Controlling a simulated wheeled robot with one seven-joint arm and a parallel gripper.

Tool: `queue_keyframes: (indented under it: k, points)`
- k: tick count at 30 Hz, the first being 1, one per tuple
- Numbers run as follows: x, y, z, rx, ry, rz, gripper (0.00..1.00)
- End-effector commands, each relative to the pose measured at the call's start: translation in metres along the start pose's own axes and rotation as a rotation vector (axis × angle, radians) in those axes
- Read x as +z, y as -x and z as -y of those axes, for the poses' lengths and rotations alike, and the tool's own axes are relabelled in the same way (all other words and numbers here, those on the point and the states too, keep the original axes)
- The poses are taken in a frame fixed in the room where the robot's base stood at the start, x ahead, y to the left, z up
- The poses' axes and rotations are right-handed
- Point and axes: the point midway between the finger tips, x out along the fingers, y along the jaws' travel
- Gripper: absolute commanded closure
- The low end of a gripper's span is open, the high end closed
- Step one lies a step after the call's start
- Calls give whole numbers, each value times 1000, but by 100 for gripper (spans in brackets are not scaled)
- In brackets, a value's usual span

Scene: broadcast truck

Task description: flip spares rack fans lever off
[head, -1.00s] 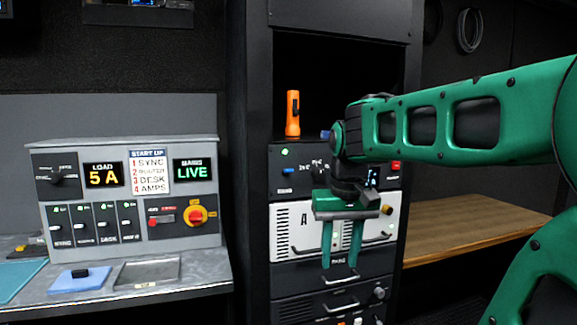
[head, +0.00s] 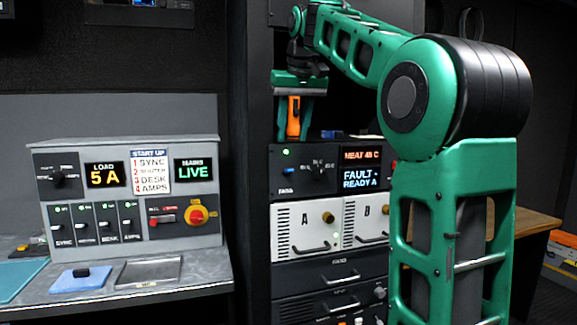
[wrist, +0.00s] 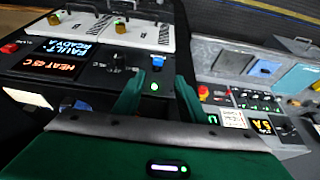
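The spares rack's control panel (head: 325,183) is black, above two white modules. The fans lever (head: 288,171) has a blue handle at the panel's left, above the FANS label. A green light (head: 285,153) glows above it. My gripper (head: 293,136) points down above the panel's left side, in line with an orange torch in the head view. Its fingers are apart, with no held thing visible. In the wrist view the blue fans lever (wrist: 157,62) and the green light (wrist: 154,86) show beyond the gap between the fingers (wrist: 161,84). I cannot tell the lever's exact position.
The orange torch (head: 293,117) stands on the rack unit, partly hidden by my fingers. White modules A (head: 300,243) and B (head: 361,226) have protruding handles and brass knobs. The display (head: 361,179) reads FAULT - READY A. A grey console (head: 130,190) stands at left.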

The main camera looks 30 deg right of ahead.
Motion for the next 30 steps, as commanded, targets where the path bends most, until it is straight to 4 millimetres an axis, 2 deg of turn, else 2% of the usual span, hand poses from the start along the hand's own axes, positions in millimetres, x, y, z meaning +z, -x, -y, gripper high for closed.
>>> queue_keyframes:
  k: [7,15,19,24,30]
  points:
    - [4,-20,0,-3,3,0,62]
    - [4,-66,-4,-7,1,3,62]
    - [4,-83,-5,-7,-1,2,62]
    - [4,-95,-5,-7,-1,0,62]
    - [4,-98,-5,-6,-1,-1,62]
